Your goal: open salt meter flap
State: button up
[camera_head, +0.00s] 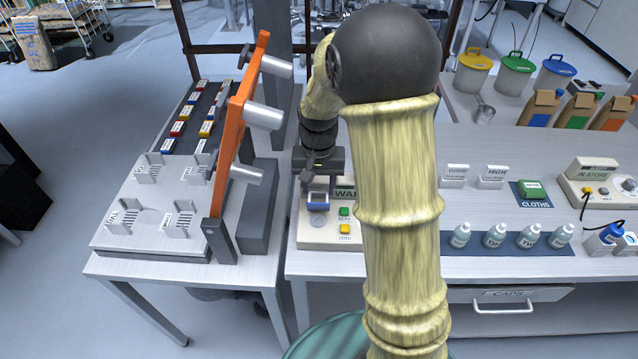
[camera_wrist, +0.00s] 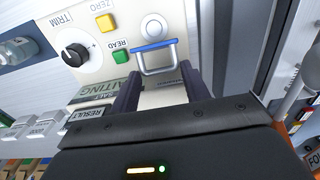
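The salt meter (camera_head: 330,233) is a cream box on the bench, partly hidden by my arm. It also shows in the wrist view (camera_wrist: 108,63). Its flap (camera_wrist: 157,46) has a blue edge bar and a pale frame, beside a round white disc on the meter's face. The flap's blue part shows in the head view (camera_head: 318,206), just below my gripper (camera_head: 318,183). In the wrist view my gripper (camera_wrist: 157,66) has its two dark fingers apart, one on each side of the flap's frame. I cannot tell whether they touch it.
The meter carries a green READ button (camera_wrist: 121,57), a yellow ZERO button (camera_wrist: 105,22) and a black TRIM knob (camera_wrist: 76,53). An orange upright frame (camera_head: 236,120) stands left of the meter. Several small bottles (camera_head: 494,235) stand to the right.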

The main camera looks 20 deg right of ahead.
jog(key=shift+c, duration=1.3)
jog(key=shift+w+r+p, duration=0.1)
jog(key=shift+p, duration=0.4)
jog(key=shift+w+d+r+g+p, duration=0.15)
jog(key=shift+w+g+p, duration=0.25)
jog(key=shift+p, duration=0.55)
jog(key=p, duration=0.1)
jog(key=g+p, duration=0.1)
jog(key=shift+w+d+f+y+p, duration=0.2)
jog(key=shift+w+y+p, duration=0.1)
jog(key=shift+w+y, duration=0.1)
jog(key=shift+w+f+g+p, duration=0.15)
jog(key=shift+f+g+p, duration=0.1)
jog(key=shift+g+p, duration=0.2)
